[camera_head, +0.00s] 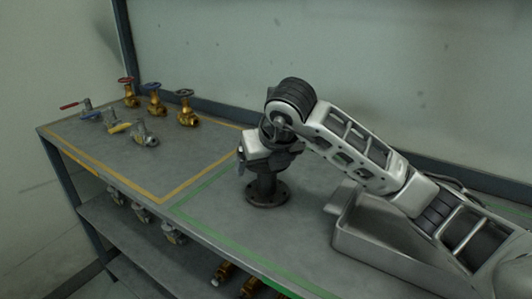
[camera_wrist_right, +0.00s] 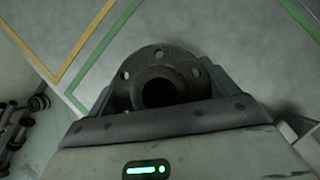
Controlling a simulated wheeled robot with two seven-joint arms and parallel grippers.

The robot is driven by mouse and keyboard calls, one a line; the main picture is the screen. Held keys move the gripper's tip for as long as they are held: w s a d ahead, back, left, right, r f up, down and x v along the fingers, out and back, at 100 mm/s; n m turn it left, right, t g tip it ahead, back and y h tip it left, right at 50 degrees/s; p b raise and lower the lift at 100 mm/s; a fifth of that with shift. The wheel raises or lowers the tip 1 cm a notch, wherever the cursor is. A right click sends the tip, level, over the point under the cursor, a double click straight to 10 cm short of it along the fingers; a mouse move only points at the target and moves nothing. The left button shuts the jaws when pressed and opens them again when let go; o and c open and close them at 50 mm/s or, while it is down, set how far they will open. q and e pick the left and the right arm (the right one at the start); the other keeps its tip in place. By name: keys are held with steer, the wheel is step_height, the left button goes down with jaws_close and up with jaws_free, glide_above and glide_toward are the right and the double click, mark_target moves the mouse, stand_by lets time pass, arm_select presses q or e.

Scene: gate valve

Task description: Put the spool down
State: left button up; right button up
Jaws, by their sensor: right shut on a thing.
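The spool (camera_head: 266,188) is a dark, upright flanged pipe piece inside the green-outlined area of the bench. My right gripper (camera_head: 263,158) is shut on its upper part from above. The spool's round lower flange is at the bench top; I cannot tell whether it touches or hovers slightly. In the right wrist view the spool (camera_wrist_right: 158,57) shows its bolt-holed flange and dark bore between my right gripper's fingers (camera_wrist_right: 168,88). The upper end is partly hidden by the gripper in the head view. My left gripper is not in view.
A grey metal tray (camera_head: 372,237) stands right of the spool, under my right arm. Several brass and grey valves (camera_head: 154,104) stand at the bench's far left, in the yellow-outlined area. More valves sit on the lower shelf (camera_head: 125,228). The bench between spool and valves is clear.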

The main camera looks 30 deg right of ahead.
steer(key=shift+r, duration=0.2)
steer(key=shift+f, duration=0.15)
steer(key=o, duration=1.7)
steer(key=v, duration=1.2)
